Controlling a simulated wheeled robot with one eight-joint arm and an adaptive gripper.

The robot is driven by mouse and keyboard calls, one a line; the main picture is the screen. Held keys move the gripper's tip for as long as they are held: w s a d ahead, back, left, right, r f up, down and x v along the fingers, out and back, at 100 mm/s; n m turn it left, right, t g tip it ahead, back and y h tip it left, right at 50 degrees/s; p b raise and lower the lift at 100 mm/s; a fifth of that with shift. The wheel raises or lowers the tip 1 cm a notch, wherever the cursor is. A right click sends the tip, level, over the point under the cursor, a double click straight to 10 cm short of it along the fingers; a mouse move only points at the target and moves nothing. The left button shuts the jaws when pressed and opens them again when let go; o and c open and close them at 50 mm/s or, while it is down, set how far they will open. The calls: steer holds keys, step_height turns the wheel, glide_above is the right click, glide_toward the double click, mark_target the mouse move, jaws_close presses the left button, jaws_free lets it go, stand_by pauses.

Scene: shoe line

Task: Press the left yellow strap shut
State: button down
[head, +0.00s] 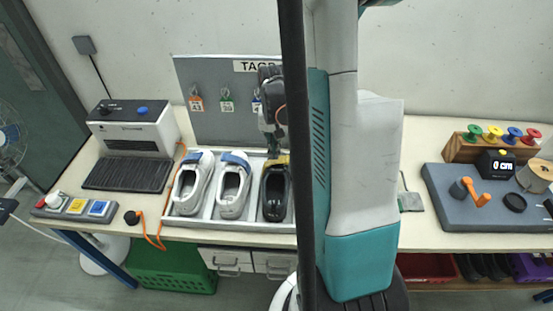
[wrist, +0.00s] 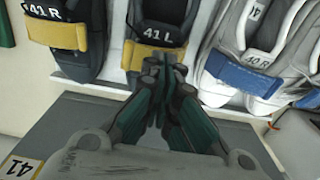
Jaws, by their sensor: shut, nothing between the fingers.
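In the wrist view a black shoe marked 41 L has a yellow strap (wrist: 133,57) across it. My gripper (wrist: 165,68) is shut and empty, its fingertips over the right part of that strap; I cannot tell whether they touch it. The fingers hide that end of the strap, so whether it lies flat is unclear. Left of it is another black shoe, marked 41 R, with its own yellow strap (wrist: 58,33). In the head view the 41 L black shoe (head: 275,207) stands in the tray with my gripper (head: 274,148) above its strap end; my arm and column hide the 41 R shoe.
White shoes with blue straps (head: 234,158) stand left of the black shoe in the grey tray (head: 215,223). Behind is a grey tag board (head: 210,75) with hanging tags. A boxy machine (head: 135,130) and a button panel (head: 75,206) are at the left. The right-hand table holds a dial fixture (head: 480,207).

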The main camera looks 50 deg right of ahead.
steer(key=shift+f, duration=0.15)
steer(key=shift+f+b, duration=1.6)
steer(key=shift+f, duration=0.1)
steer(key=shift+r, duration=0.25)
step_height(320, 180, up, 9)
steer(key=p, duration=0.6)
